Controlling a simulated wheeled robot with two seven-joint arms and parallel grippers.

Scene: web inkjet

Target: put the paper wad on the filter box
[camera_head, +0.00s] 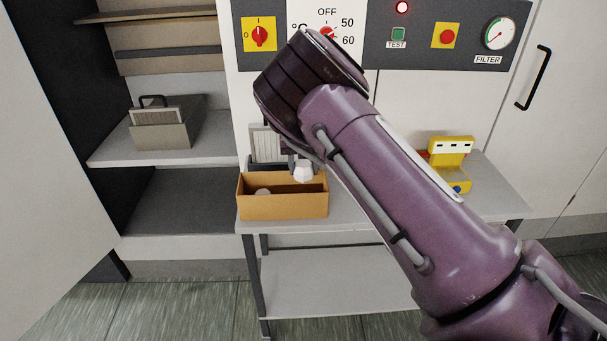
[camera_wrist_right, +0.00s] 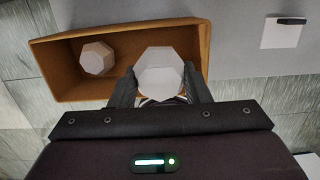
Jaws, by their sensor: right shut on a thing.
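A white, many-sided paper wad (camera_head: 303,172) is held between the fingers of my right gripper (camera_head: 297,164). In the right wrist view the wad (camera_wrist_right: 160,72) sits between the two dark fingertips (camera_wrist_right: 160,88), over the inner right part of the orange-brown open box (camera_wrist_right: 60,92). A second pale wad (camera_wrist_right: 97,57) lies inside that box, apart from the gripper. A grey box with a dark handle and a pleated panel (camera_head: 162,133) stands on the left shelf; it looks like a filter box. My left gripper is out of view.
A similar pleated grey item (camera_head: 265,145) stands behind the orange-brown box (camera_head: 283,206) on the side table, partly hidden by my right arm. A yellow device (camera_head: 451,160) stands at the table's right. The cabinet door (camera_head: 50,170) is open at left.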

